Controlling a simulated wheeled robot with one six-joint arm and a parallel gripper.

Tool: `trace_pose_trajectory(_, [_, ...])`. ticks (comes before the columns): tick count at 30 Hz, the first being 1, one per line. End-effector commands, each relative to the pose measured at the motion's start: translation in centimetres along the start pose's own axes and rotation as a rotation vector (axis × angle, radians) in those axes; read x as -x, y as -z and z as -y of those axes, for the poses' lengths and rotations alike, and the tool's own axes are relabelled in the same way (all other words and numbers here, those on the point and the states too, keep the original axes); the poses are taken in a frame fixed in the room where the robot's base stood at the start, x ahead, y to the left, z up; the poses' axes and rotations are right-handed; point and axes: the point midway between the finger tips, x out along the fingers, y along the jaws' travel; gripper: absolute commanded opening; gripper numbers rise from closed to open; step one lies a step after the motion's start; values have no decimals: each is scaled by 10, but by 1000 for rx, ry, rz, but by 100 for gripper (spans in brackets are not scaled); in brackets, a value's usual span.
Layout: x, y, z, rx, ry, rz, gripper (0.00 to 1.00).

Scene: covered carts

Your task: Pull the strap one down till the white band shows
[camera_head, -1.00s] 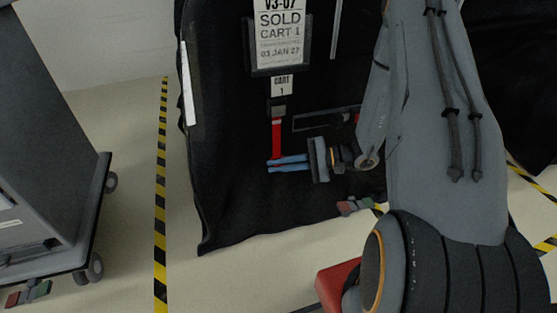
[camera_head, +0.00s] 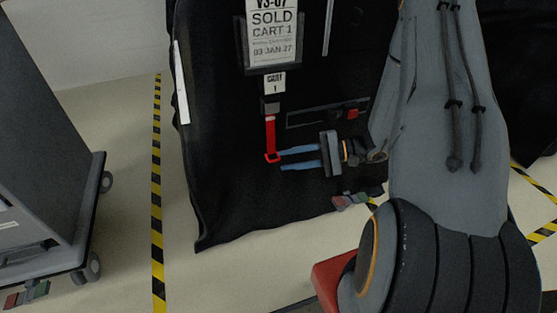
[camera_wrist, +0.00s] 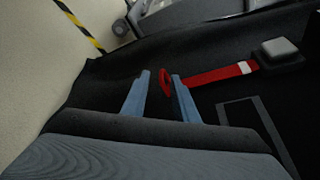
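The red strap (camera_head: 270,132) hangs from a dark buckle (camera_head: 270,106) under the small "CART 1" tag (camera_head: 275,83) on the black cart cover (camera_head: 225,170). A red ring (camera_head: 272,157) is at its lower end. In the wrist view a white band (camera_wrist: 245,67) shows on the strap (camera_wrist: 215,75), close to the buckle (camera_wrist: 280,51). My gripper (camera_head: 280,161) is open, its two blue fingers apart, just right of the ring. In the wrist view the ring (camera_wrist: 166,83) appears between the fingertips (camera_wrist: 160,76), touching neither clearly.
A sign reading "SOLD CART 1" (camera_head: 271,22) hangs above the strap. A dark slot with a red piece (camera_head: 351,114) is to the right. Another grey cart (camera_head: 45,150) stands at left, beyond a yellow-black floor stripe (camera_head: 156,200). The floor between is clear.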

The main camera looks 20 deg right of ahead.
Motion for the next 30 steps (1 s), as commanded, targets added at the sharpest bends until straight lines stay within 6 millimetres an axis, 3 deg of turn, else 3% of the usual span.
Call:
trace_pose_trajectory(7, [24,0,0,0,0,-1,26])
trace_pose_trajectory(23, [24,-1,0,0,-7,2,26])
trace_pose_trajectory(26, [20,-9,1,0,-52,17,26])
trace_pose_trajectory(30, [8,-36,1,5,-212,58,26])
